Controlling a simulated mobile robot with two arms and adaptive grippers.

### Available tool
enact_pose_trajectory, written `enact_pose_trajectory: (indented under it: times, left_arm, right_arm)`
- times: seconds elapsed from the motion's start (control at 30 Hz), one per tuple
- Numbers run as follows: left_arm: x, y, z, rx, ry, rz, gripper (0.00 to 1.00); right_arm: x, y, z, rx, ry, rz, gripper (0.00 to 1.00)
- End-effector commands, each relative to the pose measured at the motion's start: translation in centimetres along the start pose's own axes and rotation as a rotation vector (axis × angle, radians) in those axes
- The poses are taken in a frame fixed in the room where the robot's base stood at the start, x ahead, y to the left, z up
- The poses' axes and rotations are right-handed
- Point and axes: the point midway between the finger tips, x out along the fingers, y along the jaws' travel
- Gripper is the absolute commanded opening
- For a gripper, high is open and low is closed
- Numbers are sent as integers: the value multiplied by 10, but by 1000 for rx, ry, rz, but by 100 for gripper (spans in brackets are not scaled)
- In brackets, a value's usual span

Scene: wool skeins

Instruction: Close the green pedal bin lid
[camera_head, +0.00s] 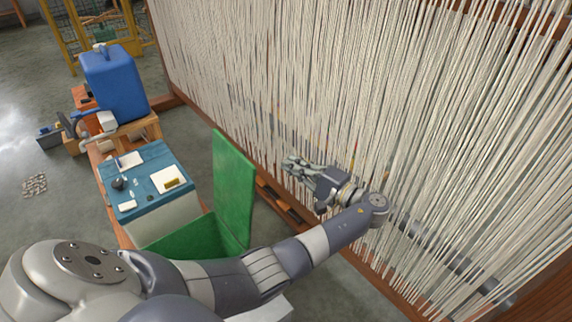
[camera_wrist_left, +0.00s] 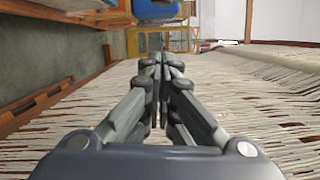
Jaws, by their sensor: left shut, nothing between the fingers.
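The green pedal bin lid (camera_head: 233,184) stands upright, open, on the right side of the green pedal bin (camera_head: 190,241). The lower part of the bin is hidden behind my left arm. My left gripper (camera_head: 292,163) is shut and empty, to the right of the lid and apart from it, close to the hanging threads. In the left wrist view the fingers (camera_wrist_left: 162,65) are together with nothing between them. My right gripper is not in view.
A large frame of pale hanging threads (camera_head: 400,110) fills the right side. A bench with a blue top (camera_head: 150,190) stands left of the lid. A blue container (camera_head: 115,82) is behind it. Grey floor (camera_head: 50,215) is open at far left.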

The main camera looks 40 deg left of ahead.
Motion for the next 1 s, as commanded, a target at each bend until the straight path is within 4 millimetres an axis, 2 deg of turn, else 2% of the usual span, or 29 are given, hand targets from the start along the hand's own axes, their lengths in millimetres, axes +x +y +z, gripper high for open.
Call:
enact_pose_trajectory:
  times: [0.37, 0.53, 0.7, 1.0]
  left_arm:
    - [84, 2, 1, -1, -2, -1, 0]
    - [85, 1, 22, 0, 2, 1, 0]
    - [88, 1, 34, 1, 1, 2, 0]
    - [88, 1, 39, 0, 2, 3, 0]
  right_arm:
    - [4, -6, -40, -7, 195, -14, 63]
    - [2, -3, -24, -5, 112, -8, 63]
    - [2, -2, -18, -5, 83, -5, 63]
    - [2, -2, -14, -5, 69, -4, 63]
